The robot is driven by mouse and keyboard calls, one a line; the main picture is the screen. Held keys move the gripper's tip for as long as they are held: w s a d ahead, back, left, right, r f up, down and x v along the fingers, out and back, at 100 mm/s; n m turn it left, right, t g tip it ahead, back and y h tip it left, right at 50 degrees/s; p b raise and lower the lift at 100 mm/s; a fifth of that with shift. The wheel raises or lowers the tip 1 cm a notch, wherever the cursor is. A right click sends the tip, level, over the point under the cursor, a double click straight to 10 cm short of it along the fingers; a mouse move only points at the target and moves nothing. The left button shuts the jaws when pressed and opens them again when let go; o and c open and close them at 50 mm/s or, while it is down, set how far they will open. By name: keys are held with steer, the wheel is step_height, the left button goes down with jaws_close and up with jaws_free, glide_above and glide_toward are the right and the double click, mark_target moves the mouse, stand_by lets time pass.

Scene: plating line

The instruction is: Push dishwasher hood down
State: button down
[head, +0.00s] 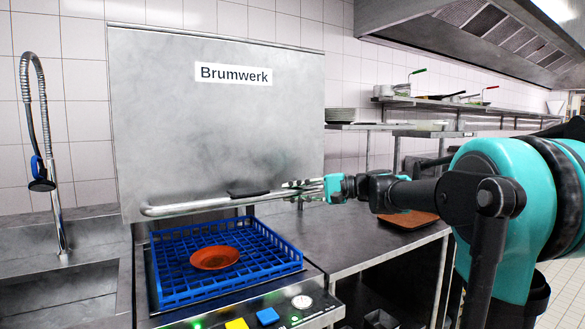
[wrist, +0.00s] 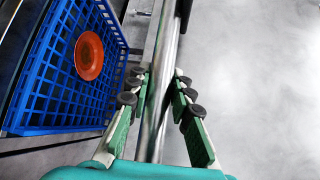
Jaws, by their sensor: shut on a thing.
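The dishwasher hood (head: 215,110) is a big grey metal box labelled "Brumwerk". It is raised, with open space between its lower edge and the rack. Its handle bar (head: 200,205) runs across the front near the hood's lower edge. My gripper (head: 312,189) is at the right part of the handle. In the wrist view my gripper (wrist: 160,90) has its green fingers on both sides of the handle bar (wrist: 160,95), shut on it. Under the hood a blue rack (head: 180,290) holds an orange-red plate (head: 215,258); the rack also shows in the wrist view (wrist: 40,105).
A control panel with a yellow button (head: 237,324) and a blue button (head: 268,317) is below the rack. A sink with a spray hose (head: 42,150) is at left. A counter (head: 345,252) with a brown tray (head: 405,220) is at right.

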step_height(320, 180, down, 31)
steer(key=shift+s+r, duration=0.1)
steer(key=shift+r, duration=0.1)
steer(key=c, duration=1.4)
jaws_free()
steer(key=shift+o, duration=0.4)
steer(key=v, duration=1.2)
